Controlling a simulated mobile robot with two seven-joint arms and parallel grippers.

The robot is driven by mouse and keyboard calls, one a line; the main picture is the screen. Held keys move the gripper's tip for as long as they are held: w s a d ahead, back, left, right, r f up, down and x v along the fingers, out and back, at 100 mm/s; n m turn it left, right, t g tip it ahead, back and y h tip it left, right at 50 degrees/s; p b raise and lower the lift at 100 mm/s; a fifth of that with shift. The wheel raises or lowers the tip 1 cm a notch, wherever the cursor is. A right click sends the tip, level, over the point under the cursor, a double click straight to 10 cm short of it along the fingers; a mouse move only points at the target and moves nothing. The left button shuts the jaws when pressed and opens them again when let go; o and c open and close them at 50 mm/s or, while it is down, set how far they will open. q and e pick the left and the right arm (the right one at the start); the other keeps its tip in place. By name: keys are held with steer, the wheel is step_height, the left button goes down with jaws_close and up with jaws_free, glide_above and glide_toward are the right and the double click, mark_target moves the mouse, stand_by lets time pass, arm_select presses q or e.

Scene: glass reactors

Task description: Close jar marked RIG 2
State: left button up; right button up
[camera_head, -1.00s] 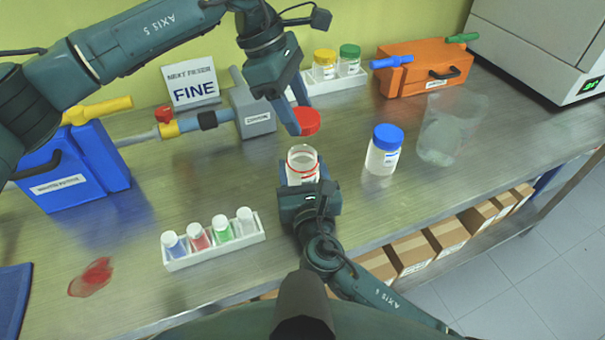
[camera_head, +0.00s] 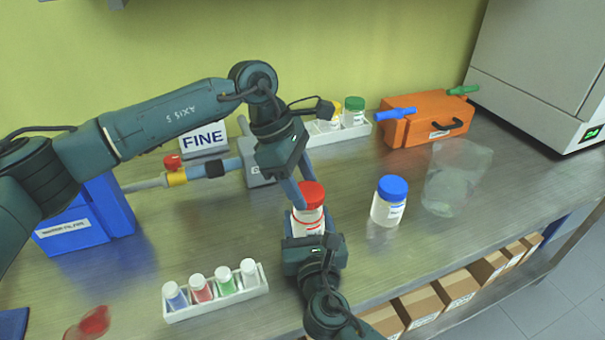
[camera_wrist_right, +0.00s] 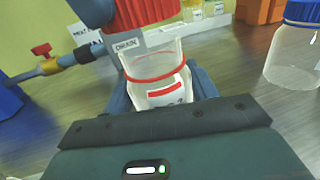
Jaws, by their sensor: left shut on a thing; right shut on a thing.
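A clear jar (camera_head: 308,223) with a white and red label and a red ring stands upright on the bench; its marking is not readable. My right gripper (camera_head: 313,240) is shut around its lower body, and the jar also shows between the fingers in the right wrist view (camera_wrist_right: 158,80). My left gripper (camera_head: 299,194) is shut on a red lid (camera_head: 312,194) from above left. The lid is over the jar's mouth; in the right wrist view the lid (camera_wrist_right: 145,12) is just above the rim, a little to the left. I cannot tell whether they touch.
A blue-capped jar (camera_head: 389,202) stands to the right, beside a clear beaker (camera_head: 455,180). A white vial rack (camera_head: 218,297) is at front left. An orange box (camera_head: 425,124), a rack with yellow- and green-capped jars (camera_head: 345,130) and a FINE sign (camera_head: 204,138) are behind.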

mark_target(314, 186)
stand_by(0.5)
arm_select(q)
steer(key=shift+f, duration=0.9)
steer(key=shift+f, duration=0.55)
